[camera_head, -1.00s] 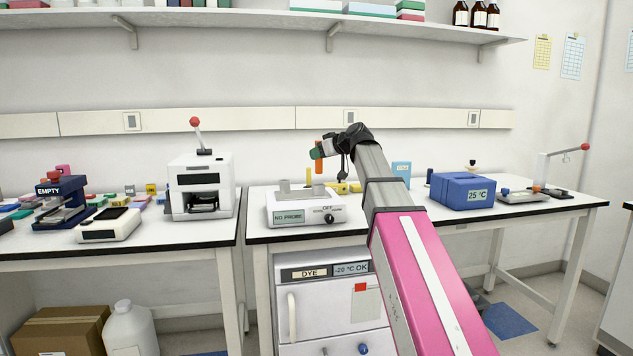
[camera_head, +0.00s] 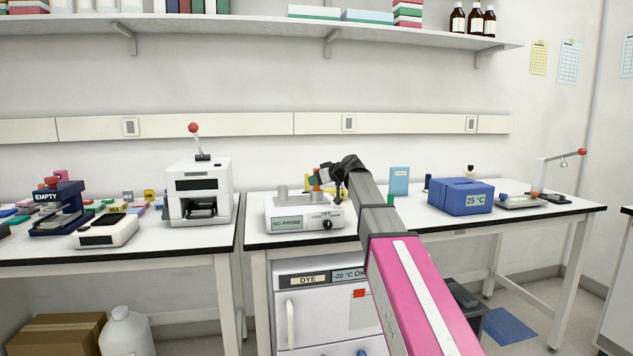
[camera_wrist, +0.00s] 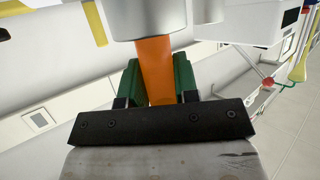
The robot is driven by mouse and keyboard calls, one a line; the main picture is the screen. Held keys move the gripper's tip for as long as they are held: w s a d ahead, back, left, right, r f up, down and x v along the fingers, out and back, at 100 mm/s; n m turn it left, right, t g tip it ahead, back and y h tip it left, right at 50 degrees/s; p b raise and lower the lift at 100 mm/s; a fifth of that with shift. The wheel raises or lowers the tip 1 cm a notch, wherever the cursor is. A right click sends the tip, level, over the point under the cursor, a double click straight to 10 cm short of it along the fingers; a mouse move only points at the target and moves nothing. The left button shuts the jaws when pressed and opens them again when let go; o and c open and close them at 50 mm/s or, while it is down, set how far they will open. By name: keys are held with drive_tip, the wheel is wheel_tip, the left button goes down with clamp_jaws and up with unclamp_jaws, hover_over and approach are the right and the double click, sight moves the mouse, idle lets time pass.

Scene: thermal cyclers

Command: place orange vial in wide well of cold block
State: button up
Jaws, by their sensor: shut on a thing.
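The orange vial (camera_head: 316,188) is upright in my gripper (camera_head: 317,177), between its green fingers. The wrist view shows the vial (camera_wrist: 157,70) clasped between both fingers (camera_wrist: 158,82). The white unit labelled NO PROBE (camera_head: 287,224) has a knob and grey cylinders on top. The vial is over the right-hand cylinder (camera_head: 316,197). In the wrist view its far end meets a wide grey cylinder (camera_wrist: 150,18), with another one (camera_wrist: 206,10) beside it. The vial's lower end is hidden, so I cannot tell whether it is inside the opening or at the rim.
A white machine with a red-knobbed lever (camera_head: 198,190) stands on the left table. A blue 25 °C box (camera_head: 461,196) and a lever device (camera_head: 540,185) are to the right. A light-blue upright box (camera_head: 399,180) stands behind my arm.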

drive_tip(key=o, duration=1)
drive_tip(key=shift+f, duration=0.1)
drive_tip(key=v, duration=1.2)
